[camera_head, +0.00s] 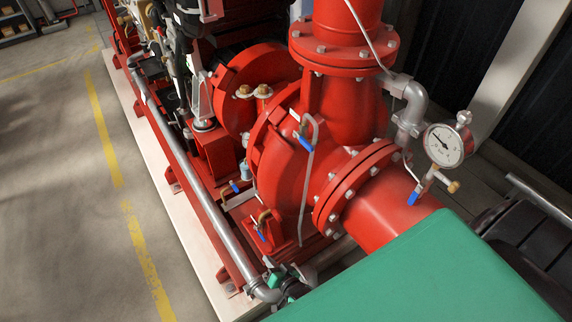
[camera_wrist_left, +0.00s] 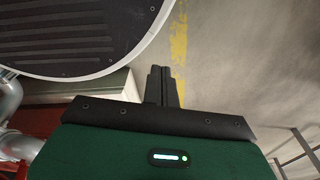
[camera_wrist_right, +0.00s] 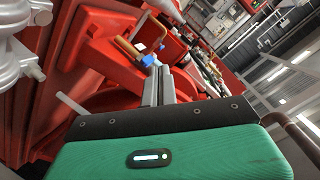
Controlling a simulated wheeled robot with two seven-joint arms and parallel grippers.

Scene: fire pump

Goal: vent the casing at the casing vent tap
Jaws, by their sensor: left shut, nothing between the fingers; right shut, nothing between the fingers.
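The red pump casing (camera_head: 285,165) fills the middle of the head view. A small tap with a blue handle (camera_head: 305,143) sits high on it, next to a bent grey tube. A lower brass tap with a blue handle (camera_head: 262,225) is at the casing's foot. The green housing of my right arm (camera_head: 430,270) covers the lower right; I cannot make out its fingers there. In the right wrist view my right gripper (camera_wrist_right: 159,75) is shut and empty, pointing toward a blue-handled brass tap (camera_wrist_right: 150,60); contact is unclear. My left gripper (camera_wrist_left: 163,75) is shut and empty above the floor.
A pressure gauge (camera_head: 444,146) on grey pipework stands by the suction pipe (camera_head: 385,210), with another blue-handled tap below it. A long grey pipe (camera_head: 205,195) runs along the red base. The floor (camera_head: 60,190) at left is clear, marked with yellow lines.

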